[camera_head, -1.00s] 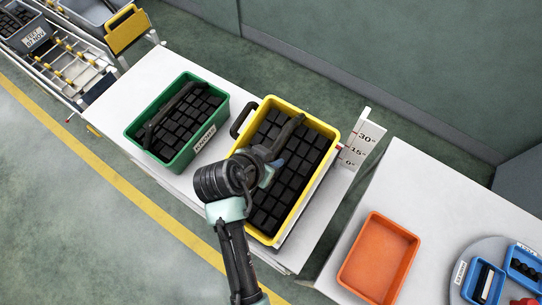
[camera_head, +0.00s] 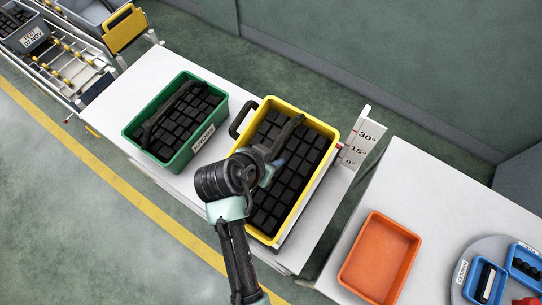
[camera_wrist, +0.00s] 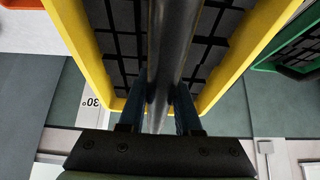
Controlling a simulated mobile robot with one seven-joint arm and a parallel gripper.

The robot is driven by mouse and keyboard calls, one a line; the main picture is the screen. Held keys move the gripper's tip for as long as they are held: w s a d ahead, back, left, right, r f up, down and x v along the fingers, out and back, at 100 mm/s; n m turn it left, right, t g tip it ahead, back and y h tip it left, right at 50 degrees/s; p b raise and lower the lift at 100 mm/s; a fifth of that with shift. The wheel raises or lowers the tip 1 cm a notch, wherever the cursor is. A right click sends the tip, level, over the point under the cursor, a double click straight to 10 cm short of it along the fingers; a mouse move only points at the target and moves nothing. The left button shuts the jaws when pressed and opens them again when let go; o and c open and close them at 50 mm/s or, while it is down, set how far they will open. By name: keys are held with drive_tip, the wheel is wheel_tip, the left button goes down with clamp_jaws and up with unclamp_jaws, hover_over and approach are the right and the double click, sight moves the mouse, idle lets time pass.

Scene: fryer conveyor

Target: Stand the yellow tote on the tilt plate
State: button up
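The yellow tote (camera_head: 324,127), filled with dark blocks, is at the right end of the white table, beside the angle scale (camera_head: 357,147) marked 0°, 15° and 30°. The tilt plate is mostly hidden beneath the tote; I cannot tell whether the tote rests fully on it. A dark bar handle (camera_head: 287,135) spans the tote's top. My gripper (camera_wrist: 168,110) is over the tote, its two fingers on either side of the handle and close against it. The handle also fills the middle of the wrist view (camera_wrist: 172,45).
A green tote (camera_head: 215,112) with dark blocks stands left of the yellow one on the white table (camera_head: 160,70). A roller conveyor (camera_head: 75,60) is at upper left. An orange tray (camera_head: 378,258) and small blue bins (camera_head: 484,281) are on another table at right, across a gap.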

drive_tip(key=o, duration=0.4)
drive_tip(key=shift+s+f, duration=0.15)
drive_tip(key=shift+f, duration=0.1)
drive_tip(key=b+v, duration=0.3)
drive_tip(key=v, duration=1)
drive_tip(key=shift+r, duration=0.3)
drive_tip(key=shift+w+r, duration=0.15)
drive_tip(key=shift+w, duration=0.35)
drive_tip(key=w+r+n+t+y+b, duration=0.25)
drive_tip(key=w+r+t, duration=0.35)
drive_tip(key=r, duration=0.6)
drive_tip(key=w+r+n+t+y+b, duration=0.1)
drive_tip(key=w+r+n+t+b, duration=0.15)
drive_tip(key=w+r+t, duration=0.6)
drive_tip(key=s+d+r+t+b, duration=0.1)
drive_tip(key=s+r+t, duration=0.1)
drive_tip(key=s+r, duration=0.2)
drive_tip(key=s+d+r+n+t, duration=0.1)
drive_tip(key=s+r, duration=0.3)
drive_tip(key=r, duration=0.7)
drive_tip(key=s+d+r+n+t+y+b, duration=0.1)
drive_tip(key=s+r+t, duration=0.2)
drive_tip(key=r, duration=0.4)
drive_tip(key=shift+s+d+r+t+b, duration=0.15)
drive_tip(key=shift+s+r+t+b, duration=0.15)
drive_tip(key=shift+s, duration=0.4)
